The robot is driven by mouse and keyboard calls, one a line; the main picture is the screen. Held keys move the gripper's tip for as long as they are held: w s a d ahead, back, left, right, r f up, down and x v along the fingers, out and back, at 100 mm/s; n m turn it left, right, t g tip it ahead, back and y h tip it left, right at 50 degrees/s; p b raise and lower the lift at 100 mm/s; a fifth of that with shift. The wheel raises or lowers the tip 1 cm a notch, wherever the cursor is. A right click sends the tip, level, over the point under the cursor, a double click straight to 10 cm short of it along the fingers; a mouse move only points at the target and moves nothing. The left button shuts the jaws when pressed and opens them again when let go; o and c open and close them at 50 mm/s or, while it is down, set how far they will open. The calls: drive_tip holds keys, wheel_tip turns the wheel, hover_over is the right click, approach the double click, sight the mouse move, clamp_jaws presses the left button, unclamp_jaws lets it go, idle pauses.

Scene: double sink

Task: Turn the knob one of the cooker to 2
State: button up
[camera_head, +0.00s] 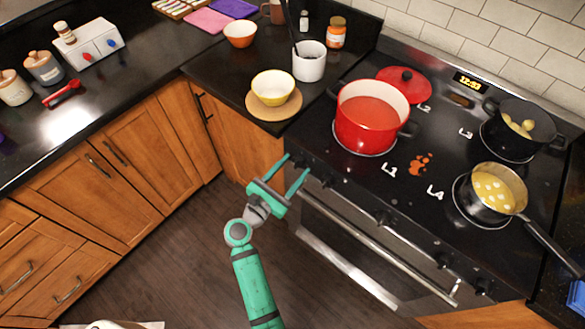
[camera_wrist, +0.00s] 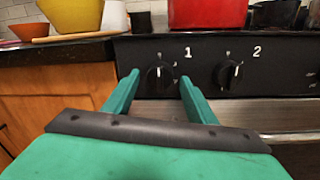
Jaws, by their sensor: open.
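The cooker (camera_head: 385,215) stands at the right in the head view, with a row of black knobs along its front. In the wrist view, knob one (camera_wrist: 160,76) is a black dial under the white number 1, with a light pointer mark standing near upright. My green gripper (camera_wrist: 157,92) is open, with one finger on each side of knob one. Whether the fingers touch it cannot be told. The gripper also shows in the head view (camera_head: 293,168) at the cooker's front left corner. Knob two (camera_wrist: 229,75) sits to the right under the number 2.
A red pot (camera_head: 365,125) stands on the hob above the left knobs. A saucepan (camera_head: 492,190) and a black pot (camera_head: 520,128) stand farther right. The oven handle (camera_head: 380,245) runs below the knobs. A yellow bowl (camera_head: 273,87) sits on the counter left of the cooker.

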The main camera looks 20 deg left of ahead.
drive_tip(key=c, duration=1)
drive_tip(key=shift+c, duration=0.2)
drive_tip(key=shift+m, duration=0.4)
drive_tip(key=m, duration=0.8)
drive_tip(key=m+h, duration=0.1)
drive_tip(key=m, duration=0.7)
drive_tip(key=m+h, duration=0.1)
drive_tip(key=m, duration=0.7)
drive_tip(key=shift+w+a+r, duration=0.1)
drive_tip(key=shift+a+r, duration=0.1)
drive_tip(key=shift+a, duration=0.05)
